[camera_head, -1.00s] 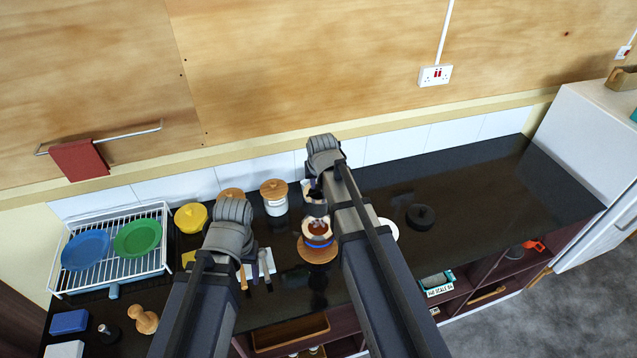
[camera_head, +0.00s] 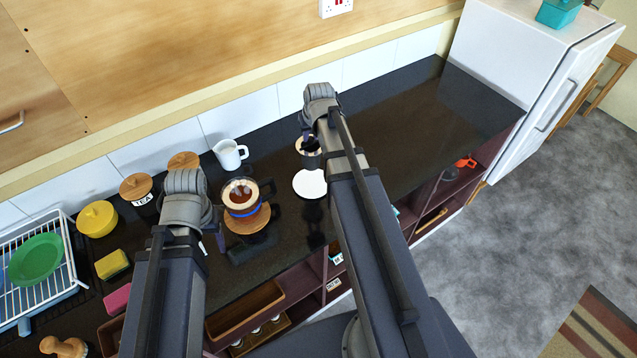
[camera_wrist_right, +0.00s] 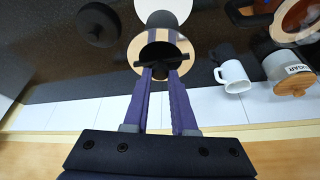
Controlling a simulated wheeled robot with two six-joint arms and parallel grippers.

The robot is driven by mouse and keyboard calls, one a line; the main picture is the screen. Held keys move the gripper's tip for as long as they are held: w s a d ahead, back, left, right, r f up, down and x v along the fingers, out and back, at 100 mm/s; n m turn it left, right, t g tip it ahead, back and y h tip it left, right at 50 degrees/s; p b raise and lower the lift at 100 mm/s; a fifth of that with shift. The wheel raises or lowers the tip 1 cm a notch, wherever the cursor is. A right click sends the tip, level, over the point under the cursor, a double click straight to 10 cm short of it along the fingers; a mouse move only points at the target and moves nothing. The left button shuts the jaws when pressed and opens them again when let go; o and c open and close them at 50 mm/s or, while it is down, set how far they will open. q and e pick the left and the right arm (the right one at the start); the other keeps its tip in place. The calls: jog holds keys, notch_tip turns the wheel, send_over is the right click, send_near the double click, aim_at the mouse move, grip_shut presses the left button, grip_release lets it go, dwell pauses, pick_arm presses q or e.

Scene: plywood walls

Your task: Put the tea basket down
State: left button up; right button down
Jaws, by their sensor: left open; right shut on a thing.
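The tea basket (camera_head: 310,150), a dark cup with a pale rim, is held by my right gripper (camera_wrist_right: 162,72), which is shut on it. In the right wrist view the basket (camera_wrist_right: 150,46) overlaps the near edge of a white saucer (camera_wrist_right: 163,10). In the head view the saucer (camera_head: 309,184) lies on the black counter just below the basket. The height of the gap between them is hard to tell. The teapot (camera_head: 241,192), lidless with brown tea inside, stands on a round wooden trivet (camera_head: 247,220). My left gripper (camera_head: 212,236) is open, mostly hidden by its arm, near the trivet.
A white mug (camera_head: 229,154) and wooden-lidded jars (camera_head: 137,187) stand along the wall. In the right wrist view a black disc (camera_wrist_right: 97,25) lies beside the saucer. The counter toward the white fridge (camera_head: 530,60) is clear.

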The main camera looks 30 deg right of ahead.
aim_at(312, 158)
jog(key=shift+s+f+b, duration=0.1)
jog(key=shift+f+b, duration=0.25)
jog(key=shift+b, duration=0.05)
notch_tip(312, 158, down, 9)
jog(key=b, duration=0.9)
jog(key=shift+f, duration=0.15)
jog(key=shift+f+b, duration=0.15)
jog(key=shift+b, duration=0.15)
jog(key=c, duration=0.7)
grip_release()
jog(key=shift+s+r+p, duration=0.15)
jog(key=shift+r+p, duration=0.55)
jog(key=shift+p, duration=0.05)
jog(key=p+v, duration=1)
jog(key=v, duration=0.1)
